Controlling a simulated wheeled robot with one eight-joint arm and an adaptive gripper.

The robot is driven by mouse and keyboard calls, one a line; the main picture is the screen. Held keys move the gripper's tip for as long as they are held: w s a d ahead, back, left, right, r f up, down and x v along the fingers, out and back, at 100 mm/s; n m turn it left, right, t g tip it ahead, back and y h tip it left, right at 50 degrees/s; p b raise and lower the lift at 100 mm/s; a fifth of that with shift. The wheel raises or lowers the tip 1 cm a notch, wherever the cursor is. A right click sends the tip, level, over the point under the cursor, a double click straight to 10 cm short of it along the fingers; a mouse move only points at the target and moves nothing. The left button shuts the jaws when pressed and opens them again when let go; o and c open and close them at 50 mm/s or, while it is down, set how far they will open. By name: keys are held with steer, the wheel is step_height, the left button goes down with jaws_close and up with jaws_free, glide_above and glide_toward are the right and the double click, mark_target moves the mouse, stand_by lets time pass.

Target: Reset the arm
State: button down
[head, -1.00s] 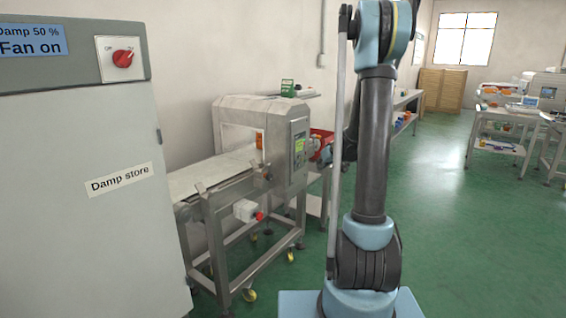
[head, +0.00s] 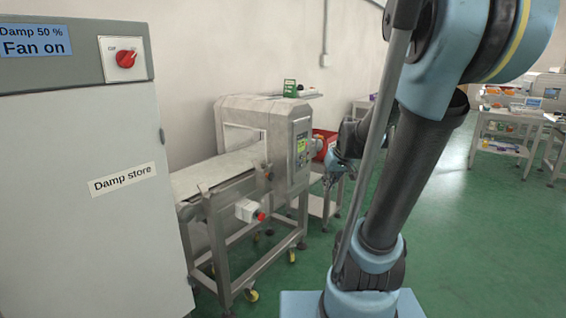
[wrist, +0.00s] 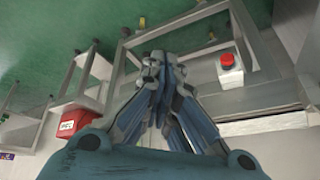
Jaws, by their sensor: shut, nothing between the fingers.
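My gripper (wrist: 152,68) is shut and empty in the wrist view, its fingertips together. In the head view my gripper (head: 330,178) is small, partly behind my arm, just right of the metal detector (head: 300,148). It appears apart from the machine. My arm's blue and dark links fill the right of the head view, leaning up and to the right.
The detector's conveyor (head: 205,174) runs left toward the grey damp store (head: 85,220). A white box with a red button (head: 248,211) sits on its frame; it also shows in the wrist view (wrist: 230,72). A red bin (head: 325,143) stands behind. Green floor lies open at right.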

steer(key=s+d+f+m+g+h, duration=0.1)
steer(key=s+f, duration=0.2)
steer(key=s, duration=0.7)
steer(key=s+d+f+m+g+h, duration=0.1)
steer(key=s+d+f, duration=0.1)
steer(key=s, duration=0.8)
steer(key=shift+s+f+g, duration=0.3)
steer(key=shift+s+f, duration=0.05)
steer(key=shift+f, duration=0.25)
steer(key=shift+w+f, duration=0.2)
steer(key=shift+w, duration=0.3)
